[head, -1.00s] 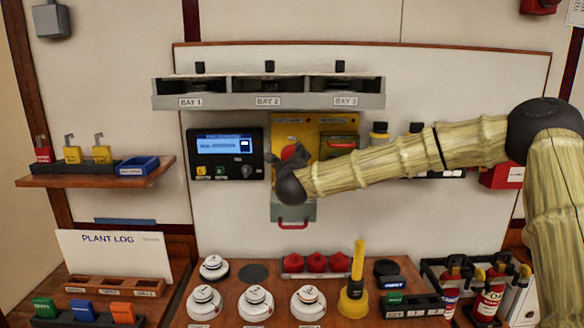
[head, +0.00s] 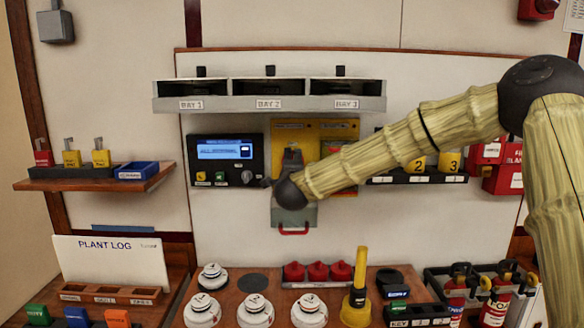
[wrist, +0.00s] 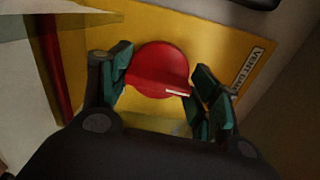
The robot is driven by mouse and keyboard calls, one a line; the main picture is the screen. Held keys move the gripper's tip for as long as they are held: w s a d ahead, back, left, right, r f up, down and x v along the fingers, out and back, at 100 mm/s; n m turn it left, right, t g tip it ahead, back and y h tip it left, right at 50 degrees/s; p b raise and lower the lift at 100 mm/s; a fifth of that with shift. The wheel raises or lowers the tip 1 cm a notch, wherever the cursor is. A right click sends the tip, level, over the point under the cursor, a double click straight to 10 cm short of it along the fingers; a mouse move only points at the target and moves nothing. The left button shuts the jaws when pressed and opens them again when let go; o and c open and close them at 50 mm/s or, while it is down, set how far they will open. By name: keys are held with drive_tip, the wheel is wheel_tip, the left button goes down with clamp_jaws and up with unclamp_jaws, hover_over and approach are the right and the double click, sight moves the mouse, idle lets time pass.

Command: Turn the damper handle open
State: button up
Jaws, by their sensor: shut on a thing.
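The damper's handle has a round red knob (wrist: 160,70), seen in the wrist view in front of a yellow plate (wrist: 225,42). A white label (wrist: 247,70) on the plate begins "VENT DAM". My gripper (wrist: 162,84) has its dark green fingers on both sides of the knob and is shut on it. In the head view, the yellow panel (head: 290,131) is under the bay shelf, and my gripper (head: 292,153) is in front of it. There the knob is hidden by my gripper, and my arm covers the panel's lower right.
A grey shelf (head: 268,104) with three bays is just above. A control box with a blue screen (head: 225,152) is close on the left. A grey box with a red handle (head: 293,215) hangs below. Detectors and a yellow-handled tool (head: 357,290) stand on the bench.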

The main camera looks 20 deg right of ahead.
drive_tip(key=shift+n, duration=0.5)
drive_tip(key=o, duration=1)
drive_tip(key=shift+s, duration=0.1)
drive_tip(key=v, duration=1.2)
